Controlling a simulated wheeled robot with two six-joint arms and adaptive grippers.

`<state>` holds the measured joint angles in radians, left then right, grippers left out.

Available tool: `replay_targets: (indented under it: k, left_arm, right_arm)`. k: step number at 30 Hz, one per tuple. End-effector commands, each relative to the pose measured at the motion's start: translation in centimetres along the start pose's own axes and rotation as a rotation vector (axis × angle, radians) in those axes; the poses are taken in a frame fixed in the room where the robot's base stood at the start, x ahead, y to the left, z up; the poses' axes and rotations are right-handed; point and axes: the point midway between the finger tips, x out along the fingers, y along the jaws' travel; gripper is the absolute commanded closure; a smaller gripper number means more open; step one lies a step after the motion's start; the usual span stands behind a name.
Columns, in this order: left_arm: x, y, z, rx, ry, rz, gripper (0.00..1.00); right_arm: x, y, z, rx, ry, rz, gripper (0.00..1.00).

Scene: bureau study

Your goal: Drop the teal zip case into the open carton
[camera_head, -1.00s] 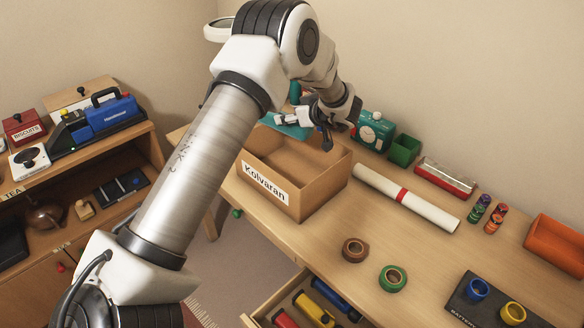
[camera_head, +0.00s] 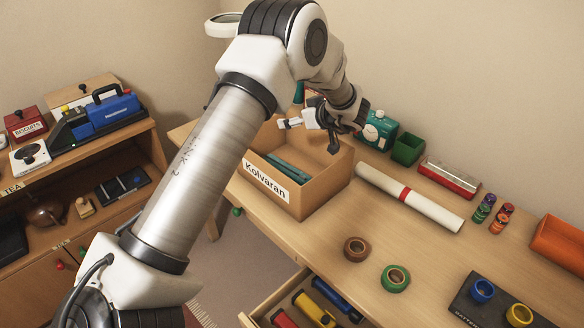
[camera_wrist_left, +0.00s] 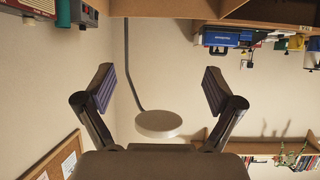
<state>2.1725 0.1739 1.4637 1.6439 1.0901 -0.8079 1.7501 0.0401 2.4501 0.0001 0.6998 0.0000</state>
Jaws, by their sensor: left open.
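The teal zip case (camera_head: 284,166) lies inside the open carton (camera_head: 316,191), against its inner left part and partly hidden by the near wall. The carton is brown cardboard, labelled "Kolvaran", and stands upright on the desk. My left gripper (camera_head: 312,131) is open and empty above the carton's far side, apart from the case. In the left wrist view my left gripper (camera_wrist_left: 158,90) shows its two fingers spread wide with nothing between them. My right gripper is in neither view.
A white roll with a red band (camera_head: 408,197) lies right of the carton. A teal clock-like box (camera_head: 377,131) and a green pot (camera_head: 407,149) stand behind it. Tape rolls (camera_head: 395,278) lie on the desk in front. A drawer (camera_head: 262,304) is open below. A shelf stands left.

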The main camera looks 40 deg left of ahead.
Motion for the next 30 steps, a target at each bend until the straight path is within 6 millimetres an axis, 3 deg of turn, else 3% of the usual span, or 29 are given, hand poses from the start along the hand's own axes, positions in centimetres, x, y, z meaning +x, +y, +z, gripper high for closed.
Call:
replay_targets:
  k: [6,12,17,30]
  left_arm:
    - [-5.5,0.1,-0.1,0.001,0.005,0.004,0.07]
    - [-9.7,0.1,0.0,0.001,0.003,0.001,0.07]
    - [-10.8,0.1,0.1,0.0,0.001,-0.001,0.07]
    - [-10.7,0.1,0.1,0.0,0.001,-0.001,0.07]
  right_arm:
    - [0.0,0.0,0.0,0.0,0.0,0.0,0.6]
    - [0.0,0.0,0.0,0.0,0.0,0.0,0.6]
    - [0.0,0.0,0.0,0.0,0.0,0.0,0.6]
    - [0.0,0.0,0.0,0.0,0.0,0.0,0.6]
